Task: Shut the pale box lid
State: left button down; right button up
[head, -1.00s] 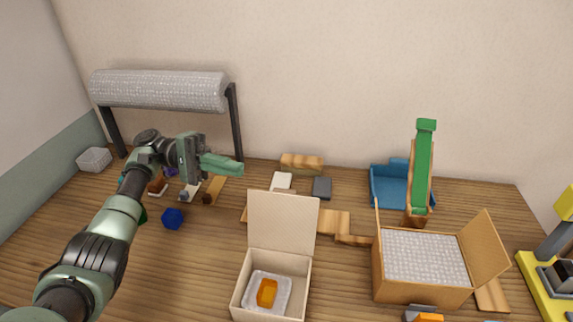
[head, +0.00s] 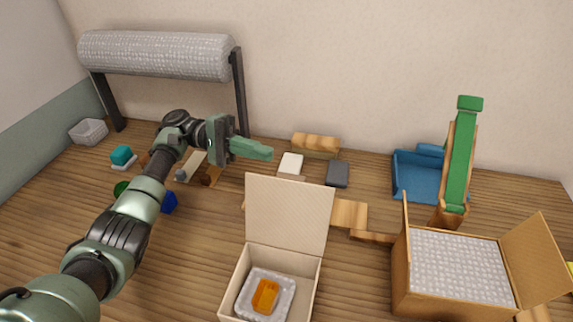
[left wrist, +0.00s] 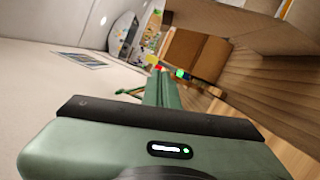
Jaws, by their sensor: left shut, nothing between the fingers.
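The pale box (head: 312,292) stands open at the front middle of the table in the head view. Its lid (head: 289,215) stands up at the box's back edge, leaning slightly back. Inside the box lies a clear tray (head: 246,300) with an orange block (head: 265,296). My left gripper (head: 268,153) is shut and empty, up and behind the lid to its left, pointing right and touching nothing that I can see. Its green fingers also show in the left wrist view (left wrist: 163,90). My right gripper is not in view.
A cardboard box with bubble lining (head: 402,275) stands open at right. Behind the lid lie a white block (head: 291,163), a dark grey block (head: 337,173) and wooden pieces (head: 316,144). A bubble-wrap roll (head: 155,55) hangs on a dark stand at back left.

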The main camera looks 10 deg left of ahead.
aim_at(288, 213)
pick_arm(q)
jog(key=s+d+r+p, duration=0.1)
jog(key=s+d+p, duration=0.4)
jog(key=s+d, duration=0.1)
jog(key=shift+d+r, duration=0.35)
jog(key=shift+d, duration=0.15)
jog(key=shift+w, duration=0.1)
